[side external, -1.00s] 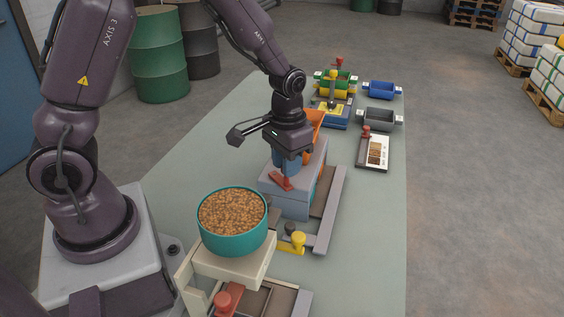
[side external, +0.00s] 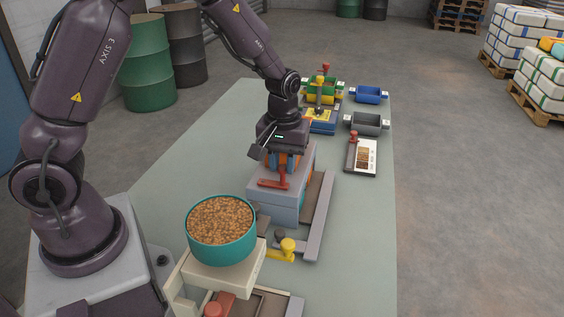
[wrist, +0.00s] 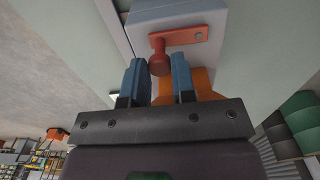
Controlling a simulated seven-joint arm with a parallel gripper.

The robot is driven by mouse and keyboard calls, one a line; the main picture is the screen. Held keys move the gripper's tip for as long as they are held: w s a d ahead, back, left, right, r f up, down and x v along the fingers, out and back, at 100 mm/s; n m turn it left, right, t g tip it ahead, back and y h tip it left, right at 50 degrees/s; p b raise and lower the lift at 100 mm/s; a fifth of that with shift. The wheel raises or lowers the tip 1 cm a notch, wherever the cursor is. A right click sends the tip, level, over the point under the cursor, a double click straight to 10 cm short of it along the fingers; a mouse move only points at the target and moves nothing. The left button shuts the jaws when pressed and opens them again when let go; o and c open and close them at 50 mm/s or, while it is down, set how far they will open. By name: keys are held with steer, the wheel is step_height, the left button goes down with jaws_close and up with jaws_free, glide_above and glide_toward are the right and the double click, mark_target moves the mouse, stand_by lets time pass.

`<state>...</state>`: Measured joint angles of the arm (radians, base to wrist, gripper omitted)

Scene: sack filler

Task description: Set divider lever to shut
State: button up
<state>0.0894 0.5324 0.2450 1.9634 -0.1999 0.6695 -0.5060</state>
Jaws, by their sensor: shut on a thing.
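A red lever (side external: 272,184) with an upright round knob is mounted on top of a grey-blue box (side external: 270,207) on the bench. In the wrist view the lever (wrist: 188,37) is a flat bar with a pivot at its right end and the knob (wrist: 159,61) at its left end. My gripper (side external: 283,163) is over the box, its blue fingers on either side of the knob. In the wrist view my gripper (wrist: 159,70) is shut on the knob. An orange part (wrist: 203,82) of the box shows behind the fingers, partly hidden.
The bench's left side is clear.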

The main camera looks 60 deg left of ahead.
mark_target(283, 166)
steer(key=shift+w, duration=0.1)
stand_by(0.3)
steer(key=o, duration=0.9)
steer(key=shift+r, duration=0.1)
step_height(283, 166, up, 13)
steer(key=shift+f, duration=0.1)
